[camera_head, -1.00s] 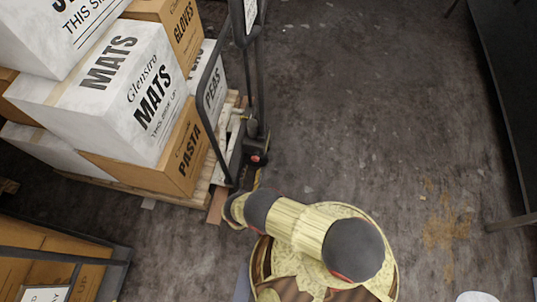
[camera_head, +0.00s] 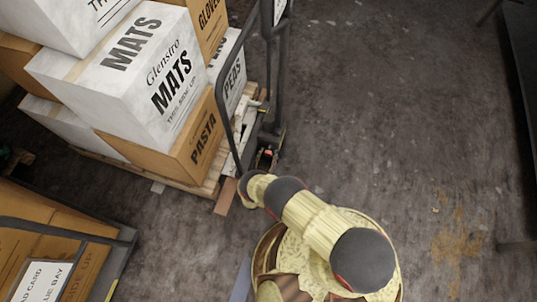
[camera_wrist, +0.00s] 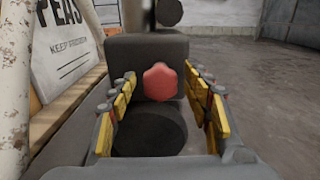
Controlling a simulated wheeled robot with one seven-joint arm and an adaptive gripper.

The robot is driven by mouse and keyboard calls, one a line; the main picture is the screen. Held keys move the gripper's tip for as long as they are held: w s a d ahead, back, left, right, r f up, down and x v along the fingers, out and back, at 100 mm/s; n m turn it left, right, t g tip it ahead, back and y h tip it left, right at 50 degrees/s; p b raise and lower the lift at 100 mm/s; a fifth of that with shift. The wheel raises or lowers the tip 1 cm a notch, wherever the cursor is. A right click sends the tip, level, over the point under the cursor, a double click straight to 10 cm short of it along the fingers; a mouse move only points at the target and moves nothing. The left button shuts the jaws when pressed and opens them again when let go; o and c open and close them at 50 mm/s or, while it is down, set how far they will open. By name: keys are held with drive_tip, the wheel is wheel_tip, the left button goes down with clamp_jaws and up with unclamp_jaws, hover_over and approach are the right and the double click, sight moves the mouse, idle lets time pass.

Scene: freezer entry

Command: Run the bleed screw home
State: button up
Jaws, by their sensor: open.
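The bleed screw appears as a red six-sided head (camera_wrist: 160,82) on the dark pump block (camera_wrist: 128,50) of the pallet jack in the wrist view. A small red spot of it (camera_head: 268,153) shows at the jack's base in the head view. My gripper (camera_wrist: 160,92) is open, with yellow-padded fingers to the left and right of the red head. The fingers point toward it. I cannot tell whether either finger touches it; a gap shows on both sides. In the head view my arm hides most of the gripper.
The pallet jack's dark handle frame (camera_head: 233,110) rises beside a wooden pallet (camera_head: 207,188) stacked with cartons (camera_head: 125,85). A cart with boxes (camera_head: 50,222) stands at lower left. A dark rack (camera_head: 523,75) is at the right edge. The floor (camera_head: 400,110) between is clear.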

drive_tip(key=shift+w+d, duration=0.1)
drive_tip(key=shift+w, duration=0.15)
drive_tip(key=shift+c, duration=0.5)
drive_tip(key=c, duration=1.1)
drive_tip(key=shift+m, duration=0.4)
